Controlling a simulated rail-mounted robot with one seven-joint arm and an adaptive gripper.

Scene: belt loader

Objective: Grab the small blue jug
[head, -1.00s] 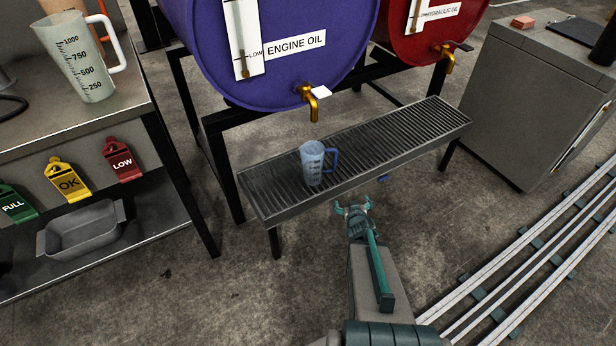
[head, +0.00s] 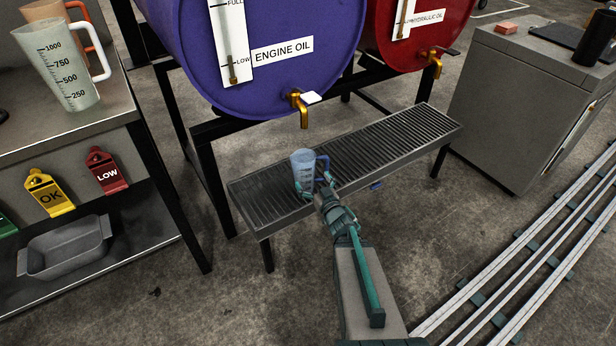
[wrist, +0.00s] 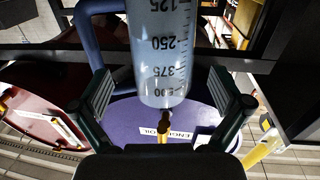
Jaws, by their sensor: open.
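The small blue jug (head: 303,162) stands upright on the grated drip tray (head: 400,135), below the engine oil tap. It has a translucent body with dark markings and a blue handle on its right side. My gripper (head: 317,189) is open at the jug's near side, low on its body. In the wrist view the picture is upside down, and the jug (wrist: 158,50) lies between my open fingers (wrist: 165,106). A gap shows on the right; the left finger is close to the handle, and I cannot tell whether they touch.
The purple engine oil drum (head: 270,80) and its brass tap (head: 302,110) are behind and above the jug. A larger measuring jug (head: 62,70) stands on the left bench. A grey cabinet (head: 510,110) and rails (head: 540,250) are at right.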

